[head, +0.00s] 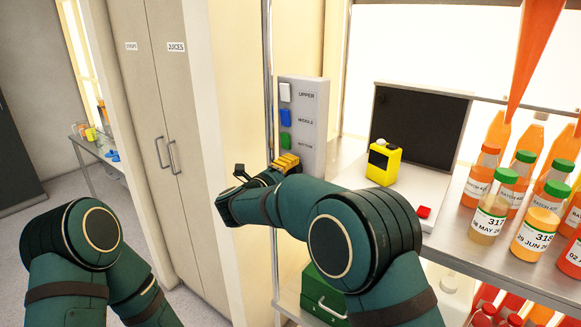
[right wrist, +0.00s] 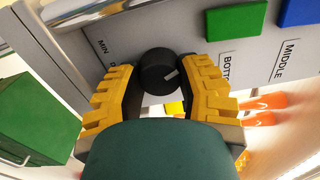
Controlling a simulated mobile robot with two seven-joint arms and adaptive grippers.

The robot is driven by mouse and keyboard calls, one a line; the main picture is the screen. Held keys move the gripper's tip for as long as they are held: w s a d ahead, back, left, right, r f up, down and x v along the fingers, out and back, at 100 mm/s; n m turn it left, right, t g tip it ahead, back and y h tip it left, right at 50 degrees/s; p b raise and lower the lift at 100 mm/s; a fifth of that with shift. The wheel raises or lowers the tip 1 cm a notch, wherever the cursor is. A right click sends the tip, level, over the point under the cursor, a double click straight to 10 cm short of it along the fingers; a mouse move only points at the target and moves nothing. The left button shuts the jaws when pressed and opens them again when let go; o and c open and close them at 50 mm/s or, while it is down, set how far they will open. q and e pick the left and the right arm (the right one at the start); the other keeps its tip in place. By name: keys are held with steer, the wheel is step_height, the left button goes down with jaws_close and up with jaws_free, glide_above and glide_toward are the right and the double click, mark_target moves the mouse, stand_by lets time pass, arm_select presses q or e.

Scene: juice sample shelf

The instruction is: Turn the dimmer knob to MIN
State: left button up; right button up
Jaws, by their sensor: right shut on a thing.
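The dimmer knob (right wrist: 154,70) is a round black knob on the grey switch panel (head: 312,91), seen in the right wrist view. Its white pointer mark lies toward the right of that picture, on the side away from the MIN label (right wrist: 102,45) at the left. My right gripper (right wrist: 163,77) has its yellow fingers on both sides of the knob and is shut on it. In the head view the right gripper (head: 287,161) is at the lower part of the panel, and the knob is hidden behind it. My left gripper is out of view.
White (head: 285,92), blue (head: 285,117) and green (head: 286,142) switches sit above the knob. A yellow device (head: 384,165) and several juice bottles (head: 491,208) stand on the shelf at right. A green drawer box (head: 322,292) is below the panel.

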steer(key=shift+r+n+p, duration=0.15)
steer(key=shift+n+p, duration=0.35)
steer(key=shift+n, duration=0.5)
steer(key=n+p, duration=0.2)
steer(key=n, duration=0.1)
steer(key=shift+n, duration=0.3)
steer(key=n+p, duration=0.3)
steer(key=shift+n, duration=0.3)
steer(key=n+p, duration=0.2)
steer(key=n, duration=0.1)
steer(key=shift+n, duration=0.3)
steer(key=n+p, duration=0.1)
steer(key=n, duration=0.1)
steer(key=shift+n+p, duration=0.3)
steer(key=shift+n, duration=1.9)
steer(key=o, duration=1)
